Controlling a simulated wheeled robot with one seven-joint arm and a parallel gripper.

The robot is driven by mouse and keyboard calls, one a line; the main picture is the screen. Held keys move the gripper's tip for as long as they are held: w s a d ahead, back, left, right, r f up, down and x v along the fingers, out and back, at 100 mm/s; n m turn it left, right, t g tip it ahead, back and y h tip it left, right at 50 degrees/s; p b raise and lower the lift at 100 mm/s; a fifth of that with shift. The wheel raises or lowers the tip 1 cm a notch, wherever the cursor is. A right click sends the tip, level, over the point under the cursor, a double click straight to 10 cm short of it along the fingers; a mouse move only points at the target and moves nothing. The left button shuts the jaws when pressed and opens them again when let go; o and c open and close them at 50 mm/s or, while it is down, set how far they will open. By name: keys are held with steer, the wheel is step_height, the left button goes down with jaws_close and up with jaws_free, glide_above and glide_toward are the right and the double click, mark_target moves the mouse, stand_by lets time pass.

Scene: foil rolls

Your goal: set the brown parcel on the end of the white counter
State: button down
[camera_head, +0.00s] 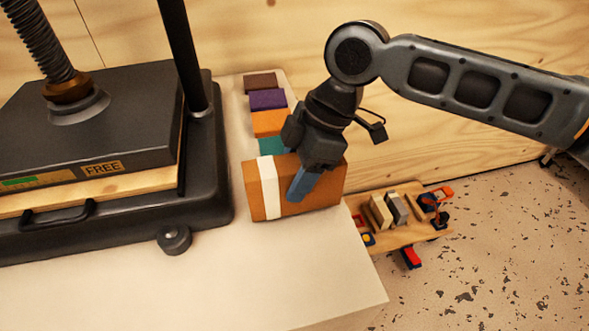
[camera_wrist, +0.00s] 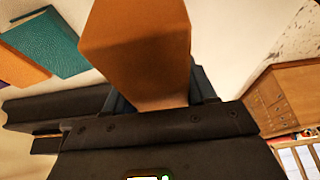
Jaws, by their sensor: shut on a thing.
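The brown parcel (camera_head: 328,186) is a box with a white band round it, near the right edge of the white counter (camera_head: 230,285) in the head view. My gripper (camera_head: 302,186) comes down from above and is shut on the parcel; a blue finger lies against its near face. The far finger is hidden. The parcel also fills the upper middle of the wrist view (camera_wrist: 135,45), between the fingers. I cannot tell whether its underside touches the counter. The counter's near end is bare.
A large dark press (camera_head: 100,130) marked FREE stands on the left, with a round knob (camera_head: 174,240) at its front. Behind the parcel is a row of coloured blocks (camera_head: 268,100). A wooden board with tools (camera_head: 400,235) lies right of the counter.

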steer(key=shift+f, duration=0.45)
stand_by(0.4)
steer(key=shift+c, duration=1.4)
jaws_free()
